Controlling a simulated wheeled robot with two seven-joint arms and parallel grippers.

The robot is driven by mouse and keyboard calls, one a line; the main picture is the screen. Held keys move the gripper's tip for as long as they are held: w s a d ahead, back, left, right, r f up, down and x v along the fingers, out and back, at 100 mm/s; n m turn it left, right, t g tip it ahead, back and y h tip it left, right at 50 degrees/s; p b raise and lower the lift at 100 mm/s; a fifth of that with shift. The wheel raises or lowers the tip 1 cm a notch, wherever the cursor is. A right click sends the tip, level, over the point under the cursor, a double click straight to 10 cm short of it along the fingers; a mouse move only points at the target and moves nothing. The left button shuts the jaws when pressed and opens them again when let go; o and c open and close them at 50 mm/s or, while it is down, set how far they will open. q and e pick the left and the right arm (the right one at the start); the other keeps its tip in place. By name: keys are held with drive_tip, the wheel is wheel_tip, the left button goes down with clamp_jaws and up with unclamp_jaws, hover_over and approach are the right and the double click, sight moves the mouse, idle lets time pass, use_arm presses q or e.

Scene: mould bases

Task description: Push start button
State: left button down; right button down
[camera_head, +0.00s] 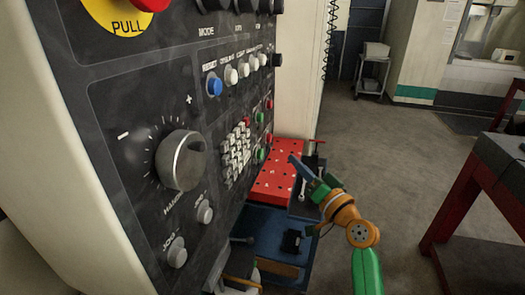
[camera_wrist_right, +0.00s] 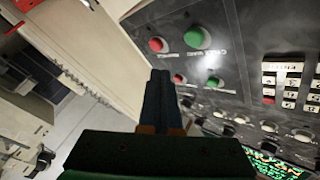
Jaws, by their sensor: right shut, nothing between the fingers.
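The dark control panel (camera_head: 120,130) fills the left of the head view. Green buttons (camera_head: 259,154) and red buttons (camera_head: 269,104) sit along its far edge. Their labels are too small to read in the head view. The right wrist view shows a large green button (camera_wrist_right: 197,38) beside a red button (camera_wrist_right: 158,45), and a smaller green button (camera_wrist_right: 213,82) by another red one. My right gripper (camera_head: 293,158) is shut and empty, its blue fingers pointing toward the panel's far edge. The fingers (camera_wrist_right: 160,85) appear apart from the buttons. My left gripper is not in view.
A large grey knob (camera_head: 182,160), a blue button (camera_head: 214,86) and several white buttons stick out from the panel. A red perforated board (camera_head: 278,177) and a blue tray (camera_head: 262,222) lie below. A red-legged table (camera_head: 476,190) stands right; floor between is clear.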

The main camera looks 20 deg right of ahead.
sight(260, 154)
drive_tip(key=shift+w+a, duration=0.75)
drive_tip(key=shift+a, duration=0.3)
drive_tip(key=shift+w+a, duration=0.7)
drive_tip(key=shift+a, duration=0.3)
idle(0.5)
drive_tip(key=shift+w+a, duration=0.25)
drive_tip(key=shift+a, duration=0.1)
